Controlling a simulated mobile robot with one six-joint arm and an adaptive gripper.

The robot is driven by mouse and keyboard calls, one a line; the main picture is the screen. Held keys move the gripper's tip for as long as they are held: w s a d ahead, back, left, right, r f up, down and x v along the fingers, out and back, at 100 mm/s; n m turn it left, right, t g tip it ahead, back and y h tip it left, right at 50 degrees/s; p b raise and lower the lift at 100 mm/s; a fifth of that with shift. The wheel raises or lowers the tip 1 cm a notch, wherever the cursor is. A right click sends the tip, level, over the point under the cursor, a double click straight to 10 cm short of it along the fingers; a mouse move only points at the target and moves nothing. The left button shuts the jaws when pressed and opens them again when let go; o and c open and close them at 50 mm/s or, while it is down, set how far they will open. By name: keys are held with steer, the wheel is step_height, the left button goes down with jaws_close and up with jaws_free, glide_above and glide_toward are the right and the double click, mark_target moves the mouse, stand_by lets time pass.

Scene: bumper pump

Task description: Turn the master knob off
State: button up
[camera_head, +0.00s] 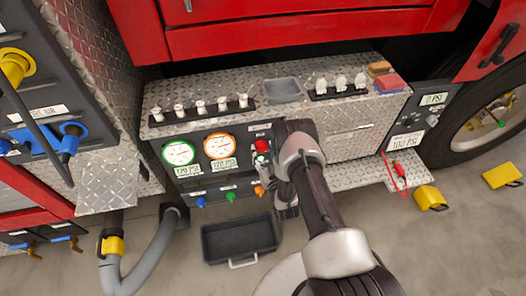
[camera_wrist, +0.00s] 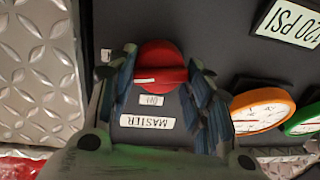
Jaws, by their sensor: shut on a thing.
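The red master knob (camera_wrist: 160,58) is on the dark panel, between my gripper's fingers. My gripper (camera_wrist: 160,73) is shut on it, one finger on each side. A white mark shows on the knob's left part in the wrist view. The MASTER label (camera_wrist: 147,121) appears upside down there, with a small label (camera_wrist: 151,99) between it and the knob, seemingly ON upside down. Another small pale label (camera_wrist: 105,55) is left of the knob, unreadable. In the head view the knob (camera_head: 261,147) shows just left of my wrist; my fingers are partly hidden there.
An orange-rimmed gauge (camera_head: 220,146) and a green-rimmed gauge (camera_head: 179,153) sit left of the knob. Blue, green and orange valves (camera_head: 230,196) are below. A black tray (camera_head: 240,238) lies on the floor. Small fittings (camera_head: 200,107) and a grey tray (camera_head: 283,91) stand on top.

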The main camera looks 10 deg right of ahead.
steer(key=n, duration=0.4)
steer(key=shift+w+d+r+h+p, duration=0.1)
steer(key=shift+w+r+h+p, duration=0.05)
steer(key=shift+h+p, duration=0.2)
steer(key=n, duration=0.3)
steer(key=shift+n, duration=0.4)
steer(key=n, duration=0.3)
steer(key=shift+g+h+p, duration=0.25)
steer(key=shift+g+p, duration=0.05)
steer(key=shift+w+a+r+n, duration=0.1)
steer(key=shift+a+n, duration=0.05)
steer(key=shift+n, duration=0.8)
steer(key=shift+w+a+n, duration=0.1)
steer(key=shift+n, duration=0.85)
steer(key=shift+h, duration=0.4)
steer(key=o, duration=0.8)
steer(key=shift+o, duration=1.1)
steer(key=shift+s+f, duration=0.2)
